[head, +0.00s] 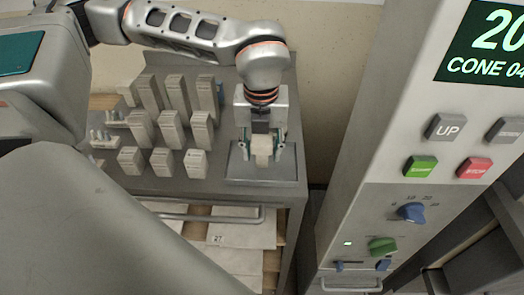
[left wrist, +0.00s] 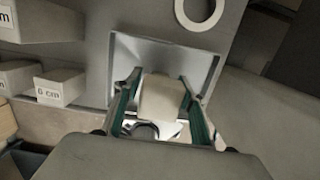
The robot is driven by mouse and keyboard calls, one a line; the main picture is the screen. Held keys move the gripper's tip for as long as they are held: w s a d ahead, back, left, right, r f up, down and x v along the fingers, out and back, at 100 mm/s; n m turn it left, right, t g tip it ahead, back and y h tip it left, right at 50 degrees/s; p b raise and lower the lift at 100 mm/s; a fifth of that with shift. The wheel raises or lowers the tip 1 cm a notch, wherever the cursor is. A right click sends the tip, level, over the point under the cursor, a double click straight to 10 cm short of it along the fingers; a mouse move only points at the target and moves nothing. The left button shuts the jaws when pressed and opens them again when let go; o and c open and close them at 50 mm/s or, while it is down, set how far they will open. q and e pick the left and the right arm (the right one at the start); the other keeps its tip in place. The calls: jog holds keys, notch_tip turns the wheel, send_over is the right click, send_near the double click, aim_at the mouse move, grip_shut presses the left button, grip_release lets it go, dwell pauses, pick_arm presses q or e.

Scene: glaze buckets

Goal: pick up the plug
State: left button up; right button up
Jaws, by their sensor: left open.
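The plug (head: 263,157) is a small cream block at the grey square tray on the right end of the cart top. In the left wrist view the plug (left wrist: 160,98) has a rounded top and stands between the two green-lined fingers. My left gripper (head: 263,149) points down with its fingers open, one on each side of the plug. In the left wrist view my left gripper (left wrist: 158,100) shows small gaps beside the plug. The plug's lower part is partly hidden by the fingers. My right gripper is not in view.
Several pale upright blocks (head: 163,162) stand in rows left of the tray (head: 292,172). A white ring (left wrist: 198,10) lies near the tray. A control panel (head: 372,160) with buttons and knobs rises on the right. White sheets (head: 240,232) lie below the cart's handle.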

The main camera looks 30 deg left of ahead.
pick_arm(q)
jog(key=shift+f, duration=0.45)
jog(key=c, duration=1)
jog(key=shift+c, duration=0.4)
jog(key=shift+r, duration=0.15)
